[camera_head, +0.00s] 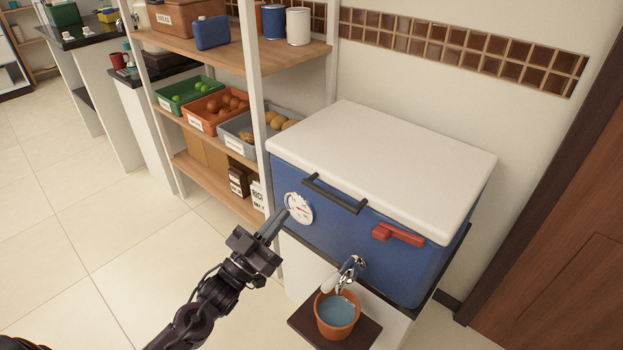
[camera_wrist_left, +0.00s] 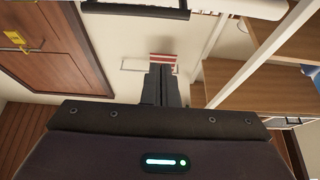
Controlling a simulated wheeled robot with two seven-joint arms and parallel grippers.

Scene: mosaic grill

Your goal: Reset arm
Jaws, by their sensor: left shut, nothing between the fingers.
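My left gripper (camera_head: 271,229) reaches in from the bottom of the head view, its fingers shut with nothing between them. Its tips are in front of the blue cooler (camera_head: 350,235), near the round white dial (camera_head: 299,209), and I cannot tell if they touch it. In the left wrist view the shut fingers (camera_wrist_left: 161,84) show in the middle, empty. My right gripper is in neither view.
The cooler has a white lid (camera_head: 385,160), a dark handle (camera_head: 335,193), a red lever (camera_head: 398,235) and a metal tap (camera_head: 351,270). A terracotta pot (camera_head: 337,314) of bluish water stands under the tap. Shelves (camera_head: 215,180) with bins stand left. Floor (camera_head: 80,240) at left is clear.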

